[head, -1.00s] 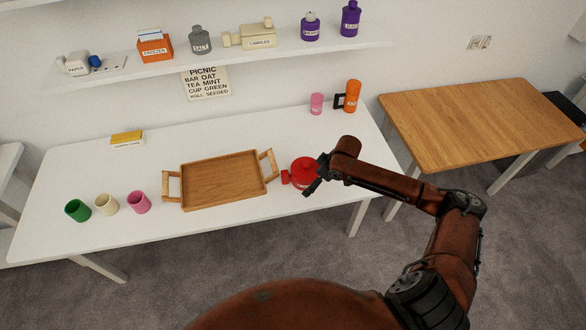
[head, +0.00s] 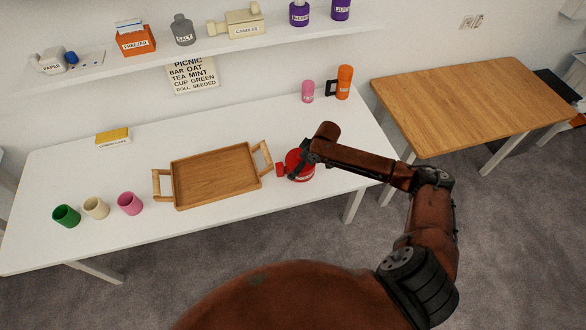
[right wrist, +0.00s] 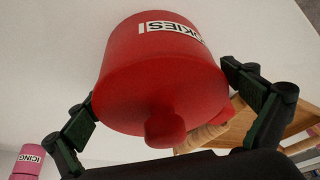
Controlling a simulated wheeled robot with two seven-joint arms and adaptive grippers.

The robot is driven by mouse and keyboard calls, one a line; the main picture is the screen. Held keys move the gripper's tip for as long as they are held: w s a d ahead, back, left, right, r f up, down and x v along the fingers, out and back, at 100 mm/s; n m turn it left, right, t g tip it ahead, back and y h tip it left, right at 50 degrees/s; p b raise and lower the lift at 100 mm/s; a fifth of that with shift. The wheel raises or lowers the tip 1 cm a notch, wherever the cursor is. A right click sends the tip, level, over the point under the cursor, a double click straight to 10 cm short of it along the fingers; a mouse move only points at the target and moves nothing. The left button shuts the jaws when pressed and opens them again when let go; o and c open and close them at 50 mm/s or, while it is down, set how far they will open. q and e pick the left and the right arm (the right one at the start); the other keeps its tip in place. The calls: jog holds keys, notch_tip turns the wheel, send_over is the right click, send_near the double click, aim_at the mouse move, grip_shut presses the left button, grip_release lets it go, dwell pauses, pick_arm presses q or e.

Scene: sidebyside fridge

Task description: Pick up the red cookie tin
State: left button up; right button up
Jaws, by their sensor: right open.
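The red cookie tin (head: 297,160) stands on the white table, right of the wooden tray, partly hidden by my right arm in the head view. In the right wrist view the tin (right wrist: 160,75) fills the middle, with its "COOKIES" label and a red knob toward the camera. My right gripper (right wrist: 165,105) is open, one finger on each side of the tin. In the head view the right gripper (head: 300,168) is at the tin. I cannot tell whether the fingers touch it. My left gripper is not in view.
The wooden tray (head: 215,178) with handles stands close left of the tin. Green, cream and pink cups (head: 129,203) are further left. A pink container (head: 307,91) and an orange mug (head: 344,82) stand behind. The table's front edge is near the tin.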

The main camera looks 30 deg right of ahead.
jog(key=c, duration=1.1)
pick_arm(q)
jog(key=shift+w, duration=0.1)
pick_arm(e)
jog(key=shift+c, duration=0.2)
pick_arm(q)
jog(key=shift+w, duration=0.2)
pick_arm(e)
jog(key=shift+r, duration=0.1)
